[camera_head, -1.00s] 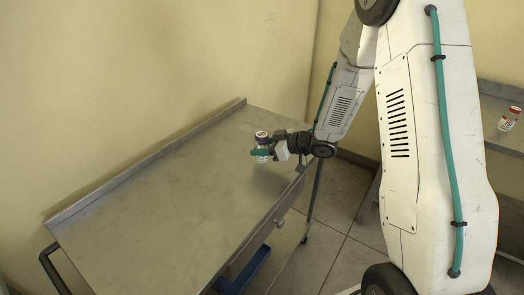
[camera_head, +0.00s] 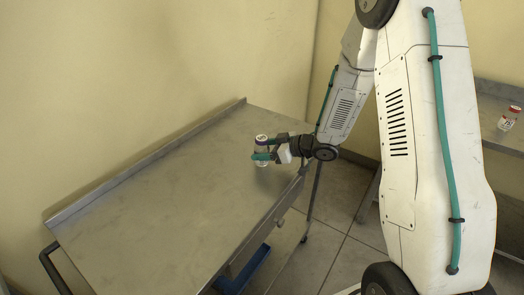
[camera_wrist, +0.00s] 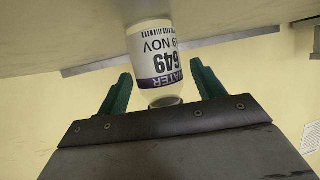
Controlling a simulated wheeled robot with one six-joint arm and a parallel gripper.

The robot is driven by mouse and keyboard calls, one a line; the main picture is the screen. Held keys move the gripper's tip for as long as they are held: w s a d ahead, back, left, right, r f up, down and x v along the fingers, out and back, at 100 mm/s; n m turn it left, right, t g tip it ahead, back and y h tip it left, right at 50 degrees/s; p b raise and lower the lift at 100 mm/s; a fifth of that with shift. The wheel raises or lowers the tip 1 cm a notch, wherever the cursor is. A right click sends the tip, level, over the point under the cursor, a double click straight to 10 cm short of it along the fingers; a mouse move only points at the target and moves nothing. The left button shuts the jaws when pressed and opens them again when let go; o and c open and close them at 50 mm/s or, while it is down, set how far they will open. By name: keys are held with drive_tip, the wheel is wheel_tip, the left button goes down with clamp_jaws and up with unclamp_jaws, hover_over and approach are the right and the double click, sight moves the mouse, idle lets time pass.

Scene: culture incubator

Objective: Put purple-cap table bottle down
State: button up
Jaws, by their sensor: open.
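The purple-cap bottle (camera_head: 262,146) stands upright on the metal table (camera_head: 150,215), near its right end. In the wrist view the bottle (camera_wrist: 152,55) shows a white label with a purple band, with "649" and "NOV" on it. My gripper (camera_head: 262,155) is at the bottle from the right. Its green fingers (camera_wrist: 160,88) are spread apart, one on each side of the bottle, with gaps between them and it in the wrist view.
The table top is otherwise bare, with a raised rim (camera_head: 150,160) along the wall. Another bottle with a red cap (camera_head: 509,118) stands on a second metal surface (camera_head: 495,130) at the far right. A blue object (camera_head: 250,268) is below the table.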

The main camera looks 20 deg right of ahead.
drive_tip(key=v, duration=1.1)
drive_tip(key=s+d+r+m+h, duration=0.1)
drive_tip(key=d+r+m+h, duration=0.5)
drive_tip(key=r+h, duration=0.6)
drive_tip(key=s+a+r+m+g, duration=0.1)
drive_tip(key=s+a+g, duration=0.1)
drive_tip(key=s, duration=0.8)
drive_tip(key=s+a+r+m+g+y, duration=0.1)
drive_tip(key=s+a+r+g, duration=0.1)
drive_tip(key=s+a, duration=0.3)
drive_tip(key=s+a+r+m+g+y, duration=0.1)
drive_tip(key=s+a+g, duration=0.3)
drive_tip(key=s, duration=1)
drive_tip(key=shift+s+r, duration=0.4)
drive_tip(key=shift+r, duration=0.3)
